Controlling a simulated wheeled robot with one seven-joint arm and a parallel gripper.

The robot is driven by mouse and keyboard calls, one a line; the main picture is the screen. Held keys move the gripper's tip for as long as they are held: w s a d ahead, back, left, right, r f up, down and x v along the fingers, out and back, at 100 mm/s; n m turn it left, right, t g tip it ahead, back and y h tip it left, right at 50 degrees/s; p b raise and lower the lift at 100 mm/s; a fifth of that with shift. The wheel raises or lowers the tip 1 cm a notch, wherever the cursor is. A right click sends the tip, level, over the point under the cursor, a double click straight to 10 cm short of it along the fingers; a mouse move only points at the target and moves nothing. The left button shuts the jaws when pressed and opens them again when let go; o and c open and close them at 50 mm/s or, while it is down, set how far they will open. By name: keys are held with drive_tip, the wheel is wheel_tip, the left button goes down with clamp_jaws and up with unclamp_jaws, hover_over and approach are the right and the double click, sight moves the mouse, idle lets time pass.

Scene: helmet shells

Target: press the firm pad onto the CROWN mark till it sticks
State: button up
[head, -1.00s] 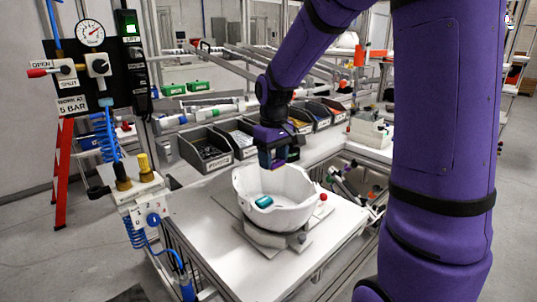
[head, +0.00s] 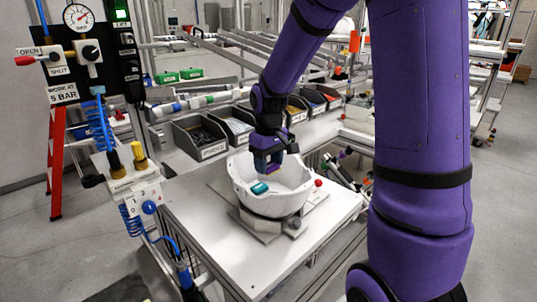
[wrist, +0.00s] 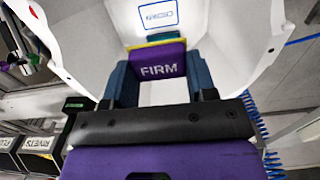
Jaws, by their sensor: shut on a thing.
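The firm pad (wrist: 161,65) is a purple block lettered FIRM with a thin yellow layer at its far side. My gripper (wrist: 158,78) is shut on it, one dark blue finger at each side. In the head view my gripper (head: 267,168) reaches down inside the white helmet shell (head: 283,203). In the wrist view a blue-outlined mark (wrist: 162,14) with lettering lies on the shell's inner wall just beyond the pad. I cannot read its word surely. Whether the pad touches the wall cannot be told.
A teal pad (head: 260,188) lies inside the shell. The shell rests on a grey stand (head: 262,228) on a white table (head: 205,232). Labelled bins (head: 200,138) line the back. A valve panel (head: 75,55) stands left.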

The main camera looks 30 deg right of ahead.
drive_tip(key=shift+f, duration=4.55)
drive_tip(key=shift+f, duration=0.3)
drive_tip(key=o, duration=1)
drive_tip(key=shift+c, duration=0.2)
wheel_tip(320, 180, up, 11)
drive_tip(key=shift+f, duration=0.1)
drive_tip(key=s+a+r+m+t, duration=0.1)
drive_tip(key=s+a+r+t, duration=0.1)
drive_tip(key=s+r, duration=0.6)
drive_tip(key=s+a+r+m+t, duration=0.1)
drive_tip(key=s+a+r+t, duration=0.2)
drive_tip(key=s+r, duration=0.5)
drive_tip(key=s+a, duration=0.1)
drive_tip(key=s, duration=0.6)
drive_tip(key=shift+a+r, duration=0.15)
drive_tip(key=shift+r, duration=0.15)
